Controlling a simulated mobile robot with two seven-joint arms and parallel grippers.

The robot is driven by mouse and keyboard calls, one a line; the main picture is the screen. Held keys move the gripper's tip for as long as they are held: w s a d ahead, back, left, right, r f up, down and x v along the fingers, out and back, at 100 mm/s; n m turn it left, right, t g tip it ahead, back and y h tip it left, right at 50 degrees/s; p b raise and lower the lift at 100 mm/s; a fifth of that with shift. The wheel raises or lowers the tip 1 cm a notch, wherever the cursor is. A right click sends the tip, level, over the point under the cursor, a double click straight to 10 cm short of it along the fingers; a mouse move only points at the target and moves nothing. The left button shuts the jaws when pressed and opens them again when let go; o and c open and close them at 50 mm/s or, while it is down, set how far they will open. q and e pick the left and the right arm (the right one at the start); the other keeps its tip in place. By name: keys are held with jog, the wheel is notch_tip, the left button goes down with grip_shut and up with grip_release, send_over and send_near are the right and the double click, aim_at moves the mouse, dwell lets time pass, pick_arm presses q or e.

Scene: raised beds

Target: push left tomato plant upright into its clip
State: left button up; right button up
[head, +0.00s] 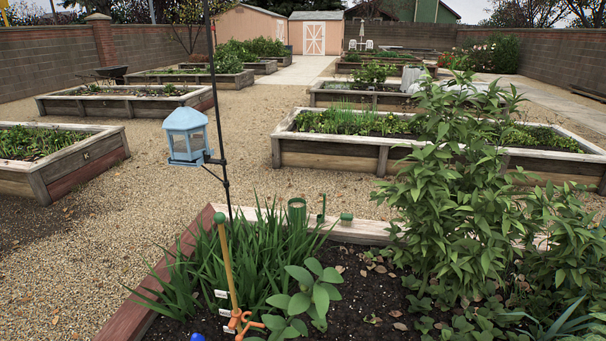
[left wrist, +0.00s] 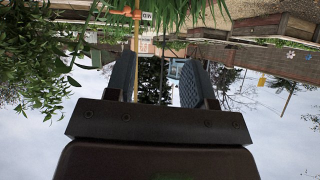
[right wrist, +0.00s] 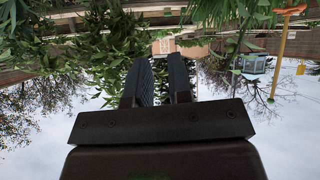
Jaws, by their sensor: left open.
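A yellow wooden stake (head: 228,262) with a green ball on top stands in the near bed. An orange clip (head: 241,322) is on it low down, at the bottom edge of the head view. A broad-leaved plant (head: 311,290) grows just right of the stake; I cannot tell whether it is the left tomato plant. The clip also shows in the upside-down left wrist view (left wrist: 124,12) and in the right wrist view (right wrist: 290,11). My left gripper (left wrist: 158,75) is open and empty. My right gripper (right wrist: 161,75) has its fingers slightly apart, with nothing between them.
Grassy leaves (head: 255,245) stand behind the stake, and a tall leafy plant (head: 445,190) fills the bed's right side. A blue lantern-like feeder (head: 186,136) hangs on a thin dark pole. Small white tags (head: 222,294) stand by the stake. Dark soil lies bare mid-bed.

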jog(key=shift+f, duration=0.1)
grip_shut()
jog(key=w+a+f+n+t+y+b, duration=0.1)
jog(key=w+a+n+t+y+b, duration=0.3)
jog(key=w, duration=0.6)
jog(key=w+f+n+t+y+b, duration=0.2)
jog(key=w+n+b, duration=0.4)
jog(key=w, duration=0.5)
jog(key=w+a+f+n+g+y+b, duration=0.3)
jog(key=w+a+n+g+y+b, duration=0.25)
jog(key=n, duration=0.45)
jog(key=w+a+f+n+g+y+b, duration=0.35)
jog(key=w+n+y+b, duration=0.25)
jog(key=w+n+y, duration=0.25)
pick_arm(q)
notch_tip(320, 180, down, 14)
jog(key=w+d+m+h+b, duration=0.1)
jog(key=m, duration=0.1)
jog(key=shift+w+d+r, duration=0.15)
jog(key=shift+w+d, duration=0.25)
pick_arm(e)
jog(key=w+a+r, duration=0.2)
jog(key=a, duration=0.4)
jog(key=w+a+r+t+y, duration=0.1)
jog(key=w+a+r, duration=0.1)
jog(key=a, duration=0.4)
jog(key=shift+w+r+n, duration=0.3)
jog(key=shift+r+n, duration=0.05)
jog(key=shift+r, duration=0.4)
